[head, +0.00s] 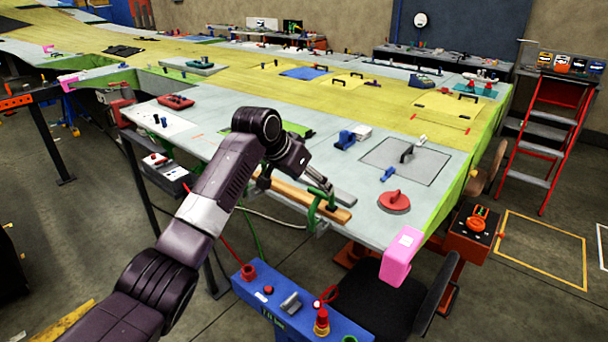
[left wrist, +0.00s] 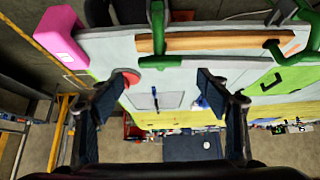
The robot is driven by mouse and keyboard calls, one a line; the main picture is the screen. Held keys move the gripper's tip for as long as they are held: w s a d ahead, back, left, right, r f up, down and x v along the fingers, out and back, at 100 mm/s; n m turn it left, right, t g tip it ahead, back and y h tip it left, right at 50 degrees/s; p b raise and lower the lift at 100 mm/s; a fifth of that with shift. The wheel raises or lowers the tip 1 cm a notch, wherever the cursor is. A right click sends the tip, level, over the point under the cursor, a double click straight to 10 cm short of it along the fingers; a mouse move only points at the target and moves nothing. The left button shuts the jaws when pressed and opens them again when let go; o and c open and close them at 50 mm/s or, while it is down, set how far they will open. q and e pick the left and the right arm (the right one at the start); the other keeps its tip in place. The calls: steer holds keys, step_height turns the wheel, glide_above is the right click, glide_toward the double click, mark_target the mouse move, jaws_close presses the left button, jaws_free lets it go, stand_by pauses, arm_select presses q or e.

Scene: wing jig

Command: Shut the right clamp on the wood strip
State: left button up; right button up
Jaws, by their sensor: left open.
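The wood strip (head: 290,191) lies along the table's near edge; it also shows in the left wrist view (left wrist: 215,40). The green right clamp (head: 317,205) is at the strip's right end; in the left wrist view it appears at the strip's left end (left wrist: 158,28). I cannot tell whether it is tight on the strip. Another green clamp (left wrist: 276,50) is at the strip's other end, mostly hidden by my arm in the head view. My left gripper (head: 296,182) is open above the strip, with its fingers (left wrist: 168,78) spread and empty. My right gripper is not in view.
A red round-based tool (head: 394,201) and a small blue tool (head: 388,175) are on the table right of the clamp. A pink corner block (head: 402,257) is at the near right corner. A blue box (head: 292,303) stands in front, beside a black chair.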

arm_select(q)
steer(key=shift+v, duration=2.1)
steer(key=s+a+f+n+y+b, duration=0.1)
steer(key=s+a+f+b, duration=0.1)
steer(key=f, duration=1.1)
steer(key=s+a+f+n+g+b, duration=0.1)
steer(key=s+a+f+n, duration=0.15)
steer(key=f, duration=1.15)
steer(key=s+a+f+y+b, duration=0.1)
steer(key=a+f+b, duration=0.15)
steer(key=f, duration=1.05)
steer(key=s+a+f+n+g+b, duration=0.1)
steer(key=s+a+f, duration=0.1)
steer(key=s+f, duration=0.45)
steer(key=s+a+f, duration=0.2)
steer(key=s+f, duration=0.1)
steer(key=f, duration=0.6)
steer(key=s+a+f+g+y+b, duration=0.1)
steer(key=s+a+f+b, duration=0.15)
steer(key=s+f, duration=1.15)
steer(key=s+a+f+b, duration=0.1)
steer(key=s+f, duration=0.4)
steer(key=s, duration=0.7)
steer(key=s+a+f+g+y+b, duration=0.1)
steer(key=s+a+f, duration=0.2)
steer(key=s, duration=0.9)
steer(key=s+a+f+g+b, duration=0.1)
steer(key=s+a+f, duration=0.1)
steer(key=s+f, duration=0.5)
steer(key=s, duration=0.5)
